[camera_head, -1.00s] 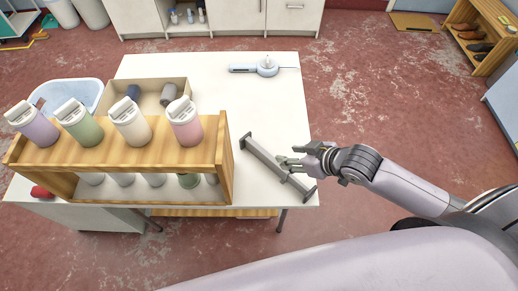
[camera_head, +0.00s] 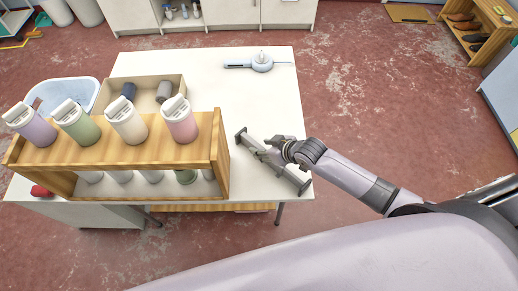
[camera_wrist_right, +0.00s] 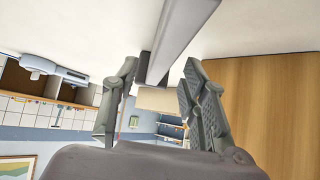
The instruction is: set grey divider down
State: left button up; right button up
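The grey divider (camera_head: 290,174) is a long bar with an upright plate at each end. It lies on the white table (camera_head: 250,98), slanting just right of the wooden rack (camera_head: 150,150). My right gripper (camera_head: 267,149) is over the middle of the divider. In the right wrist view, the gripper (camera_wrist_right: 158,95) has its fingers apart, with a gap on each side of the divider (camera_wrist_right: 176,35). The divider passes between and beyond the fingertips, apparently untouched. My left gripper is not in view.
Several pastel bottles stand tilted on the rack, with more items beneath. Behind it are an open box (camera_head: 176,82) with dark rolls and a pale blue basin (camera_head: 70,92). A light blue device (camera_head: 262,62) lies at the table's back. The table's right edge is close to the divider.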

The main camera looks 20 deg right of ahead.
aim_at(260, 147)
jog(key=shift+x, duration=1.6)
jog(key=shift+c, duration=0.2)
grip_shut()
